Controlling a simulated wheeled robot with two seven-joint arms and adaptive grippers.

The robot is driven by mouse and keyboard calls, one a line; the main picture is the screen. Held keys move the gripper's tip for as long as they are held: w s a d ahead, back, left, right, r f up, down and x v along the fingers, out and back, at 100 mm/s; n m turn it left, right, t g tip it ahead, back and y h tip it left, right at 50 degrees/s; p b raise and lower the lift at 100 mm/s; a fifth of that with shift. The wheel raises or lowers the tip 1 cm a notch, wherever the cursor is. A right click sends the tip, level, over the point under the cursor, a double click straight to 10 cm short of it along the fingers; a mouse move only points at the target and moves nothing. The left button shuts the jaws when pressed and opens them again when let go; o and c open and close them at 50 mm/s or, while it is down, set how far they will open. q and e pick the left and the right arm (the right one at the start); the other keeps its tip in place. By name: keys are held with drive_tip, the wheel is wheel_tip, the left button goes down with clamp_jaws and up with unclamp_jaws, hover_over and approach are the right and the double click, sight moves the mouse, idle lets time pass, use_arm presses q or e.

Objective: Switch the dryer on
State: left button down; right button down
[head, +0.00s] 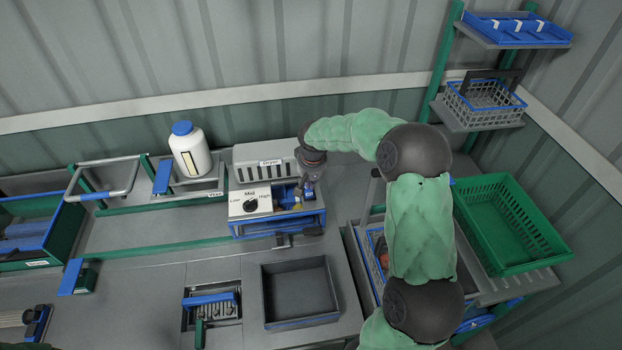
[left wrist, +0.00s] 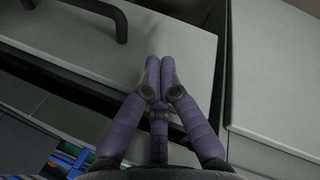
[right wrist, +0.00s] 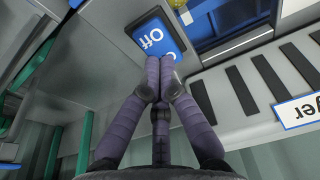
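The dryer (head: 262,153) is a pale grey vented box with a name label, on the bench against the wall. In front is a white panel with a black dial (head: 250,206) marked Low, Mid and High. My right gripper (head: 301,188) is at the dryer's right side, fingers pointing down. In the right wrist view its fingertips (right wrist: 160,62) are together and empty, over the edge of a blue switch plate (right wrist: 150,36) reading Off. The fingers hide part of the plate; I cannot tell if they touch it. My left gripper (left wrist: 160,64) is shut and empty, above a grey surface.
A white bottle with blue cap (head: 190,150) stands left of the dryer. A dark tray (head: 300,290) lies in front. A green crate (head: 512,225) is at the right. A black handle (left wrist: 118,20) shows near my left gripper.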

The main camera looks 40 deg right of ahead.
idle(0.3)
drive_tip(key=g+p, duration=0.1)
drive_tip(key=p, duration=0.2)
drive_tip(key=shift+w+d+f+y, duration=0.1)
drive_tip(key=shift+w+f+y, duration=0.1)
drive_tip(key=shift+y, duration=0.2)
drive_tip(key=shift+f+b, duration=0.3)
drive_tip(key=shift+s, duration=0.25)
drive_tip(key=shift+s+a, duration=0.45)
drive_tip(key=shift+s, duration=0.15)
